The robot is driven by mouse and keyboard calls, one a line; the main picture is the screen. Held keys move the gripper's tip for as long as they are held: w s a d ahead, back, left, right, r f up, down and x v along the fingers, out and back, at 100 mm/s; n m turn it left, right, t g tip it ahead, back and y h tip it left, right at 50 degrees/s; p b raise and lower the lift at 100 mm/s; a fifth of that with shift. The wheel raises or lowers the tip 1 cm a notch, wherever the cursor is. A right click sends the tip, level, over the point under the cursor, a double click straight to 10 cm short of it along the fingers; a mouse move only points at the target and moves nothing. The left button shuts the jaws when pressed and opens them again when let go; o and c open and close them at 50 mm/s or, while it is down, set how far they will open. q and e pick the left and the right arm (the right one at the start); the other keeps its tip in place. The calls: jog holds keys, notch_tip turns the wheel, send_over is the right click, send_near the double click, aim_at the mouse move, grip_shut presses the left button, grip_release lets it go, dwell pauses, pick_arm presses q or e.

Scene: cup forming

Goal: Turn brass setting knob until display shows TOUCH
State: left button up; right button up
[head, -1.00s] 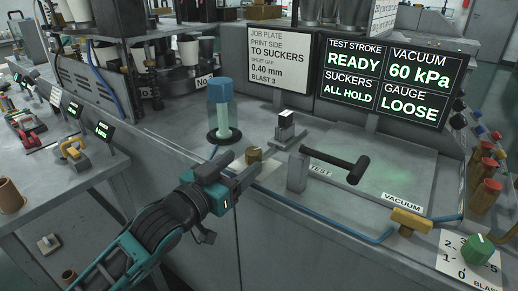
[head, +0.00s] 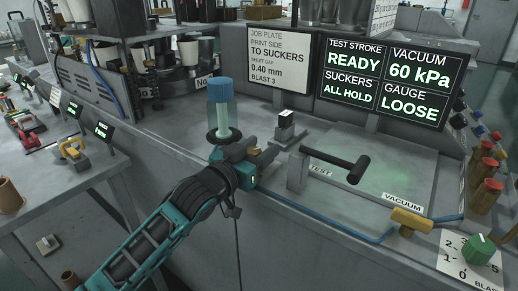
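The brass setting knob (head: 253,152) is on the grey bench, mostly hidden by my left gripper (head: 246,154). My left gripper is right at the knob, with its dark fingers beside it. I cannot tell whether the fingers are apart or closed on it. The display (head: 416,104) at the back right reads GAUGE LOOSE. It also reads TEST STROKE READY, SUCKERS ALL HOLD and VACUUM 60 kPa. My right gripper is not in view.
A blue-capped clear cylinder (head: 220,105) stands just behind my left gripper. A black TEST lever (head: 338,161) is to the right. A yellow VACUUM handle (head: 410,219) and green BLAST knob (head: 479,248) are at the front right. A job plate sign (head: 279,58) stands behind.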

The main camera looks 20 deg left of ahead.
pick_arm(q)
jog(key=c, duration=0.7)
jog(key=shift+r+m+h+p, duration=0.1)
jog(key=shift+m+h+p, duration=0.2)
jog(key=shift+h, duration=0.2)
jog(key=shift+m+g+h, duration=0.3)
jog(key=shift+m+h, duration=0.1)
jog(key=shift+s+d+m+g+h+p, duration=0.15)
jog(key=shift+m+g+h+p, duration=0.45)
jog(key=shift+h, duration=0.4)
jog(key=shift+d+r+m+g+h, duration=0.1)
jog(key=shift+m+g+h, duration=0.8)
jog(key=shift+m+h, duration=0.25)
jog(key=shift+s+d+m+g+h+p, duration=0.15)
jog(key=shift+m+g+h+p, duration=0.5)
jog(key=shift+g+h, duration=0.2)
jog(key=shift+s+d+m+g+h+p, duration=0.1)
jog(key=shift+m+g+h+p, duration=0.45)
jog(key=shift+m+g+h, duration=0.25)
jog(key=shift+g, duration=0.45)
